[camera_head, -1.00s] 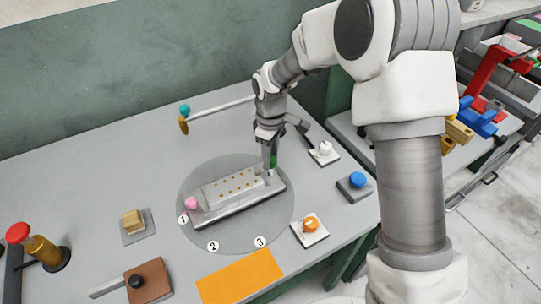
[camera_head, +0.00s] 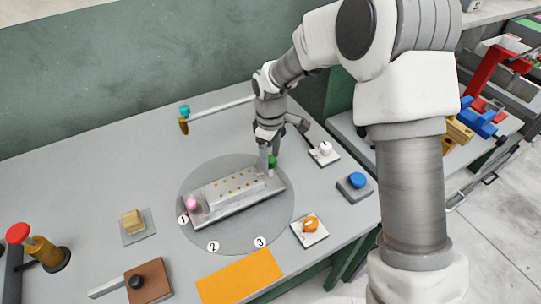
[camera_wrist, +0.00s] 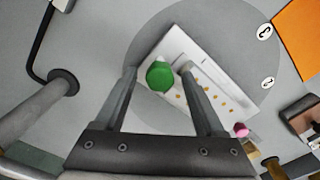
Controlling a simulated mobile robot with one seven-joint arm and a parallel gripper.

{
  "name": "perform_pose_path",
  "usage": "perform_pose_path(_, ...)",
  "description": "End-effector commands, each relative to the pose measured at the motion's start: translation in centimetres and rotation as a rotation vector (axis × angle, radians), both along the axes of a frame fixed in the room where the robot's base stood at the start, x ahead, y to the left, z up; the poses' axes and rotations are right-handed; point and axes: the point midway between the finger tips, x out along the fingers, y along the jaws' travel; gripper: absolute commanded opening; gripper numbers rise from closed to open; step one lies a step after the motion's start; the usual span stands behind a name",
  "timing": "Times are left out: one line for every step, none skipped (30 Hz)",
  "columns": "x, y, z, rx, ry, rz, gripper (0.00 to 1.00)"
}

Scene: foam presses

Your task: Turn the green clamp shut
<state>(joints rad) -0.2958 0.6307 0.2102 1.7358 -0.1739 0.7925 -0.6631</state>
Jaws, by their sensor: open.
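The green clamp (camera_wrist: 160,76) is a round green knob at one end of the metal foam press plate (camera_wrist: 175,45). In the wrist view it lies between the two fingers of my gripper (camera_wrist: 158,70), which stand apart on either side of it. I cannot tell whether either finger touches it. In the head view the green clamp (camera_head: 272,161) is partly hidden by my gripper (camera_head: 268,160), which points down at the plate's far right end. A pink knob (camera_head: 191,203) sits at the plate's other end, also in the wrist view (camera_wrist: 241,130).
The plate lies on a grey disc (camera_head: 235,238) marked 1, 2 and 3. A white knob (camera_head: 325,148), a blue button (camera_head: 357,180) and an orange knob (camera_head: 310,224) stand to the right. An orange mat (camera_head: 240,277) lies in front. The table's back left is clear.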

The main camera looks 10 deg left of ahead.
Motion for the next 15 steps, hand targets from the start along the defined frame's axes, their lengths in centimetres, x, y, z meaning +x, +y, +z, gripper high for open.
perform_pose_path(0.0, 0.0, 0.0, 0.0, 0.0, 0.0, 0.72)
perform_pose_path(0.0, 0.0, 0.0, 0.0, 0.0, 0.0, 0.72)
perform_pose_path(0.0, 0.0, 0.1, 0.0, 0.0, 0.0, 0.72)
perform_pose_path(0.0, 0.0, 0.3, 0.0, 0.0, -0.001, 0.72)
perform_pose_path(0.0, 0.0, 0.6, 0.001, -0.001, -0.001, 0.72)
perform_pose_path(0.1, 0.0, 1.0, 0.001, -0.003, -0.001, 0.72)
perform_pose_path(0.1, 0.0, 1.4, 0.002, -0.004, -0.001, 0.72)
perform_pose_path(0.1, 0.0, 1.9, 0.001, -0.003, -0.001, 0.72)
perform_pose_path(0.1, 0.0, 2.6, 0.002, -0.004, -0.001, 0.72)
perform_pose_path(0.1, 0.0, 3.3, 0.002, -0.005, -0.001, 0.72)
perform_pose_path(0.1, 0.0, 4.0, 0.002, -0.005, -0.001, 0.72)
perform_pose_path(0.1, 0.0, 5.0, 0.002, -0.005, -0.002, 0.72)
perform_pose_path(0.2, 0.0, 5.7, 0.002, -0.007, -0.002, 0.72)
perform_pose_path(0.1, 0.0, 6.5, 0.001, -0.006, -0.002, 0.72)
perform_pose_path(0.1, 0.0, 7.5, 0.003, -0.005, -0.002, 0.72)
